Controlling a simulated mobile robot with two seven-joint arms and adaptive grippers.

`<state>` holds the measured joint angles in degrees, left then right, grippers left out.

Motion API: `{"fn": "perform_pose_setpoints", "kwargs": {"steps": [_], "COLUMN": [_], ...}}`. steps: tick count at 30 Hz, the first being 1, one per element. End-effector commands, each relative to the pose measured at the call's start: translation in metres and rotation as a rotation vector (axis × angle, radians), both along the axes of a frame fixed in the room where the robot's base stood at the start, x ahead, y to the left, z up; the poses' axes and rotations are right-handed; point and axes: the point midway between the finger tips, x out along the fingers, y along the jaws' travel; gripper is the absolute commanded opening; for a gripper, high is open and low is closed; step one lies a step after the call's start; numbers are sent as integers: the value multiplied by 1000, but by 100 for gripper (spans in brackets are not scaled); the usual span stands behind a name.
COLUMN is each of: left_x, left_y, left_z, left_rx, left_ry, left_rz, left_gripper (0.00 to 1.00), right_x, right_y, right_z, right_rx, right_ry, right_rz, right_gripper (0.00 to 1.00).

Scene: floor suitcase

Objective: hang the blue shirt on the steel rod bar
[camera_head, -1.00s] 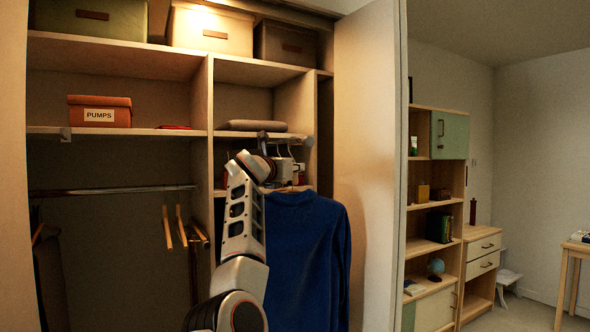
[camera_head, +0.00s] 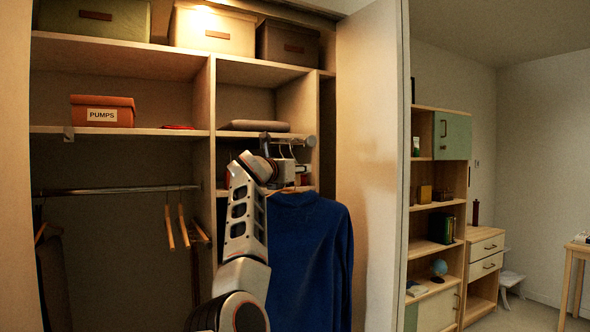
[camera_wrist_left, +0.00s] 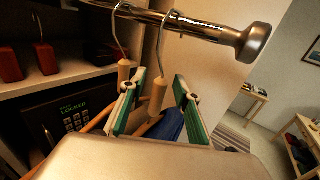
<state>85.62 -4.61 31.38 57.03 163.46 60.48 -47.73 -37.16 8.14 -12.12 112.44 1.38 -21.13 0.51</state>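The blue shirt (camera_head: 312,250) hangs upright on a wooden hanger in the right closet bay. In the left wrist view, the metal hook of a hanger (camera_wrist_left: 158,96) appears to loop over a short steel rod (camera_wrist_left: 205,30), and blue cloth (camera_wrist_left: 170,126) shows below it. The short rod also shows in the head view (camera_head: 297,140). A second hanger (camera_wrist_left: 124,72) hangs on it to the left. My left gripper (camera_wrist_left: 163,80) has its green-padded fingers apart on either side of the shirt's hanger neck, with gaps visible. My right gripper is out of view.
A long rod (camera_head: 120,190) in the left bay carries several wooden hangers (camera_head: 183,222). An orange PUMPS box (camera_head: 102,111) sits on the shelf above. A dark locker safe (camera_wrist_left: 72,115) stands behind the gripper. The closet's side panel (camera_head: 370,170) is close right of the shirt.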

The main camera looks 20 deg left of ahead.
Motion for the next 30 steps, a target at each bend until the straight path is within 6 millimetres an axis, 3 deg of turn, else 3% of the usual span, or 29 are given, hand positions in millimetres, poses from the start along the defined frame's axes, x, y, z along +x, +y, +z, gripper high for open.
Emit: {"fn": "perform_pose_setpoints", "kwargs": {"steps": [8,24,30], "left_x": [-18,-98,-117], "left_y": [2,3,4], "left_z": [1,2,2], "left_rx": [1,2,1], "left_ry": [-3,-5,-4], "left_rz": [3,2,1], "left_gripper": [32,32,32], "right_x": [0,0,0], "right_y": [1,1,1], "right_z": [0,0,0], "right_rx": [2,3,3], "right_ry": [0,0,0], "right_rz": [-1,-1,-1], "right_gripper": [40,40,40]}}
